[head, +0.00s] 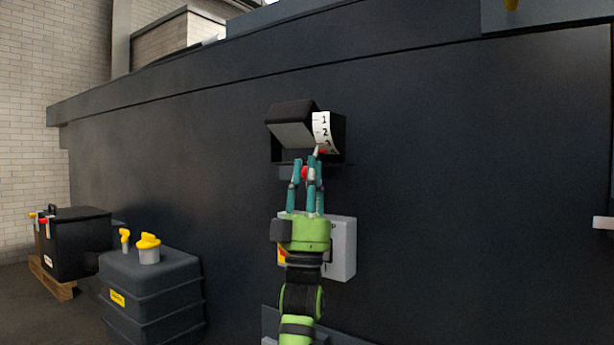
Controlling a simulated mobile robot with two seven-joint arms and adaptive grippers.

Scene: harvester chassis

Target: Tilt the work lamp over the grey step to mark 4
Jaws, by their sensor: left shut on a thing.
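The work lamp (292,113) is a black box-shaped head with a pale grey face, in a dark bracket on the dark chassis wall. It is tilted, its face turned downward. A white curved scale (322,129) beside it shows 1, 2 and part of a 3; the lower marks are hidden. A small red and white pointer is at the scale's lower end. My left gripper (306,168) is just below the lamp, its teal fingers closed around a small red part, seemingly the lamp's grip. The grey step (270,322) is partly visible behind my arm. My right gripper is not in view.
A light grey box (342,248) is on the wall behind my left wrist. A dark tank (150,290) with yellow caps and a black box (78,243) on a wooden pallet stand at the left. The wall right of the lamp is clear.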

